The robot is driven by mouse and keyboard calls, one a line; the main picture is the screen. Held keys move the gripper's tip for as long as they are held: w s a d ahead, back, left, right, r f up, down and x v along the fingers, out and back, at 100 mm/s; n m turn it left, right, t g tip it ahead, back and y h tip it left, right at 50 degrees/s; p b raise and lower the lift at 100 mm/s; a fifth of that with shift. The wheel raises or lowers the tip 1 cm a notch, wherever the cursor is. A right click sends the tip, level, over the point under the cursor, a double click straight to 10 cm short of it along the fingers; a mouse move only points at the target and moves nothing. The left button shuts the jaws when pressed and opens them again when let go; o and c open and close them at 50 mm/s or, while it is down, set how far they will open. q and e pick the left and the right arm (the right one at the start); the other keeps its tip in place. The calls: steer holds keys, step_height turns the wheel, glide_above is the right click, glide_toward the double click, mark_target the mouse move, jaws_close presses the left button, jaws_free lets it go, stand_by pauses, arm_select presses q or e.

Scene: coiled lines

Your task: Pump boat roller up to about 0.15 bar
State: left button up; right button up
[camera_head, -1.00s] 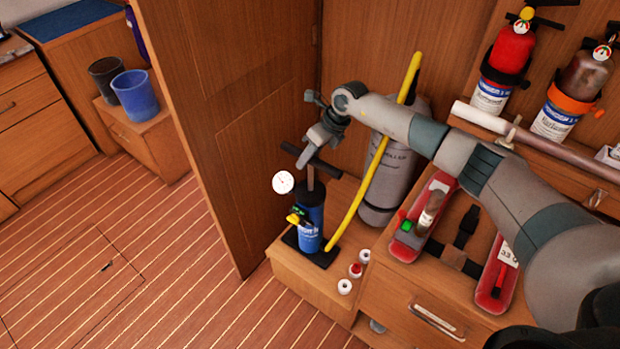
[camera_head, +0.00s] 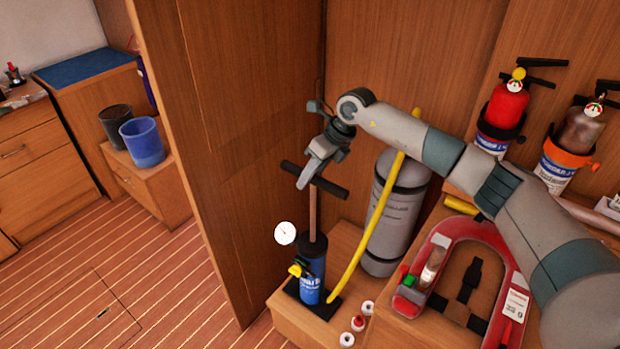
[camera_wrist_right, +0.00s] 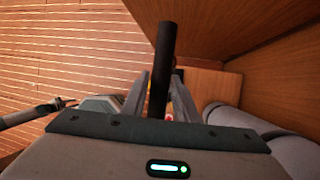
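The blue hand pump (camera_head: 312,275) stands upright on a low wooden ledge, with a black foot plate. A round white gauge (camera_head: 285,233) is at its upper left; its reading is too small to tell. The pump's rod shows well above the cylinder, topped by a black T-handle (camera_head: 332,188). My right gripper (camera_head: 305,180) is shut on the handle; in the right wrist view the dark bar (camera_wrist_right: 165,55) passes between its fingers. The grey boat roller (camera_head: 385,220) stands behind right of the pump. A yellow hose (camera_head: 372,215) runs up in front of it.
A wooden partition (camera_head: 215,130) rises close left of the pump. Several small fittings (camera_head: 358,323) lie beside its foot. A red horseshoe-shaped float (camera_head: 515,270) lies at right under my arm. Extinguishers (camera_head: 505,105) hang at upper right. Floor at left is clear.

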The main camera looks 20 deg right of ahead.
steer(key=shift+o, duration=0.9)
